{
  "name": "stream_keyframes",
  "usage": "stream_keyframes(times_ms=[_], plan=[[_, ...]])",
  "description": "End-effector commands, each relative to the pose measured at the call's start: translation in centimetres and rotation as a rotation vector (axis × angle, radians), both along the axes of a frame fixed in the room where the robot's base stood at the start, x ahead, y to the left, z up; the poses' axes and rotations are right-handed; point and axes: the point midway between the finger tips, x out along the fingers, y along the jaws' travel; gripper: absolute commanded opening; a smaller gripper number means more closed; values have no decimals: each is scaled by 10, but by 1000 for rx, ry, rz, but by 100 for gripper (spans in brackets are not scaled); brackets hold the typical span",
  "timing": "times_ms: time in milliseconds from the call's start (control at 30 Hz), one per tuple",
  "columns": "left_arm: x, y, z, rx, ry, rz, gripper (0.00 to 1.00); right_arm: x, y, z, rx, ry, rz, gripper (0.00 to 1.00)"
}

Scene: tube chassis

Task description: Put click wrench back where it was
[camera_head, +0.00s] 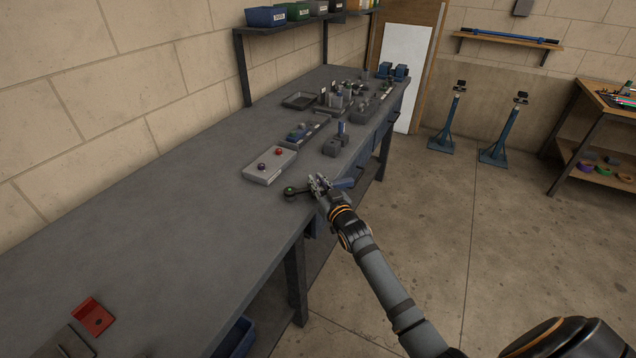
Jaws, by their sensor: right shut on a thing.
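My right gripper (318,184) is at the right edge of the long grey workbench, with its arm coming in from the lower right. My left gripper is not in view.
A light grey box with red and dark knobs (270,166) sits just behind the wrench head. Small fixtures and trays (299,101) crowd the far bench. A red bracket (94,317) lies at the near left. The bench middle (170,220) is clear.

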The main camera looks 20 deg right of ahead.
Motion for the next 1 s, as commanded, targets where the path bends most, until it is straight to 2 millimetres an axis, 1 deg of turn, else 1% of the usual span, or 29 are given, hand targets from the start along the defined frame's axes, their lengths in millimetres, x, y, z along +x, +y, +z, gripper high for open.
stream_keyframes(times_ms=[300,867,900,1000], plan=[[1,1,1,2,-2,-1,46,0,0,2,0,-4,0,0],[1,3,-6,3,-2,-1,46,0,0,-9,0,-3,0,0],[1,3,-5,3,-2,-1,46,0,0,-8,0,-3,0,20],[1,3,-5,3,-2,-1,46,0,0,-8,0,-3,0,33]])
